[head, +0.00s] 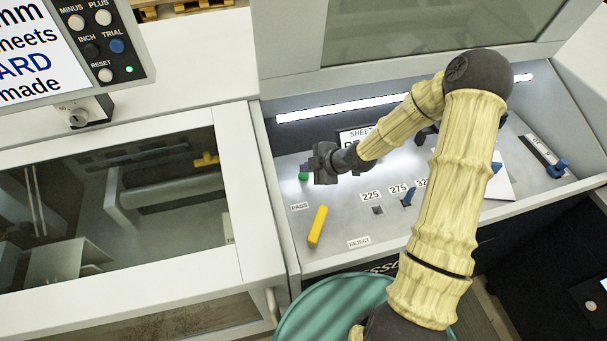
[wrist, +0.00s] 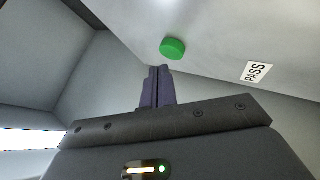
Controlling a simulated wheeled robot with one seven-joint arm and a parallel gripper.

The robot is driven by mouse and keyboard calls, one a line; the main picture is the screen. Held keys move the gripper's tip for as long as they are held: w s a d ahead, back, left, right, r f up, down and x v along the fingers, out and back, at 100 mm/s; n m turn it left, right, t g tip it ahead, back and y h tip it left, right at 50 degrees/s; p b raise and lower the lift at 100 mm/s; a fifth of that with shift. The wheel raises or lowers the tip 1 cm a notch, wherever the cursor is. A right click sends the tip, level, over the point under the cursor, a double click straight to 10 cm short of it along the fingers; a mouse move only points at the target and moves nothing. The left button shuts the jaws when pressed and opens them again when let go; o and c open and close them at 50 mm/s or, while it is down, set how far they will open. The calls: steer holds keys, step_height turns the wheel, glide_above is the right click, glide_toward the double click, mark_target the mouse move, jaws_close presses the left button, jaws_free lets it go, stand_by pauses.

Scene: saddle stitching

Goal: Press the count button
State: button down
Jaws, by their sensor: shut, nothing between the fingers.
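No label reading "count" is legible in either view. A round green button-like piece (head: 303,177) sits by the PASS label on the sloped grey tray; it also shows in the wrist view (wrist: 173,48). My gripper (head: 306,168) is at the left end of the tray, close to this green piece. In the wrist view, the dark purple fingers (wrist: 158,72) are together and empty, pointing just below and left of the green piece. A small gap shows there; contact cannot be told.
A yellow bar (head: 318,226) lies between PASS and REJECT labels. A blue-tipped lever (head: 409,197) stands near number labels. A control panel (head: 103,45) with several buttons is at upper left. A white sheet and a blue-handled tool (head: 557,168) are at right.

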steer(key=shift+f, duration=0.15)
steer(key=shift+f+b, duration=0.3)
steer(key=shift+b, duration=0.1)
steer(key=shift+f+b, duration=0.4)
steer(key=shift+f, duration=0.1)
stand_by(0.9)
steer(key=shift+w+r, duration=0.1)
steer(key=shift+a+r+p, duration=0.1)
steer(key=shift+r+p, duration=0.25)
steer(key=shift+p, duration=0.05)
steer(key=shift+d+r+p, duration=0.2)
steer(key=shift+r+p, duration=0.15)
steer(key=shift+r, duration=0.15)
steer(key=shift+s, duration=0.2)
steer(key=shift+a, duration=0.1)
